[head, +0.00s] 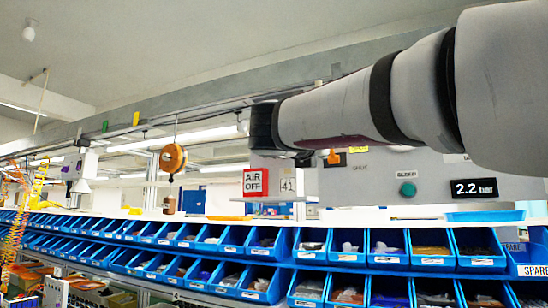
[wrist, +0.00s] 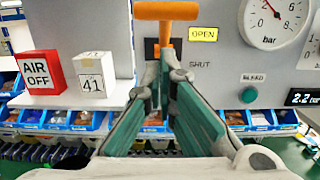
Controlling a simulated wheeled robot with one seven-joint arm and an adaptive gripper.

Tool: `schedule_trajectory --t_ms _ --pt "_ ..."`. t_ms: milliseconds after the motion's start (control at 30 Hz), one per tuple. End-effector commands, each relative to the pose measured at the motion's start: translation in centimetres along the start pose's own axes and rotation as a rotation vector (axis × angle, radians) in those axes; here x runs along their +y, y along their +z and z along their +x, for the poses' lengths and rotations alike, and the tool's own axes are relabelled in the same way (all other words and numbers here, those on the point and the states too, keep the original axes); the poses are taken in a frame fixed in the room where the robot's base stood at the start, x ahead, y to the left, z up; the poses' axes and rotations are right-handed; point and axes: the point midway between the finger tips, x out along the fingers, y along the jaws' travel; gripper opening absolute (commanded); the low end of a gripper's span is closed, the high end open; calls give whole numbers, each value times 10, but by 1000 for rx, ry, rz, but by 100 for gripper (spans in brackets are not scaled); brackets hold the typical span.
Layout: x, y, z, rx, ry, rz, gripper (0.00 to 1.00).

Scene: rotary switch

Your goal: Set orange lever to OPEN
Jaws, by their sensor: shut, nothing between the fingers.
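The orange lever (wrist: 166,12) shows at the top of the wrist view as a T shape, with a wide crossbar and a short stem running down to a dark plate (wrist: 151,48) on the grey panel. A yellow OPEN label (wrist: 203,34) sits right of the stem, with a SHUT label (wrist: 200,64) below it. My gripper (wrist: 168,52) is shut and empty, its fingertips together at the foot of the stem in the picture; I cannot tell whether they touch it. In the head view a small part of the orange lever (head: 334,157) shows under my arm, which hides the rest.
A pressure gauge (wrist: 276,18), a green BLEED button (wrist: 249,95) and a 2.2 bar display (wrist: 305,97) are on the panel at right. A red AIR OFF block (wrist: 39,72) and a white block marked 41 (wrist: 94,75) stand at left. Blue bins (head: 370,260) line the shelves below.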

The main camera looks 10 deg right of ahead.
Motion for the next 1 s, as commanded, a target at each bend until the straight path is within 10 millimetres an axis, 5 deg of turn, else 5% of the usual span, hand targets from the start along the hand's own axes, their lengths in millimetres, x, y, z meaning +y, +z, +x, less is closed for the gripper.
schedule_trajectory --t_ms 333,1000 --pt "0 28 6 -1 -1 0 0" --pt "0 36 10 -1 0 0 0"
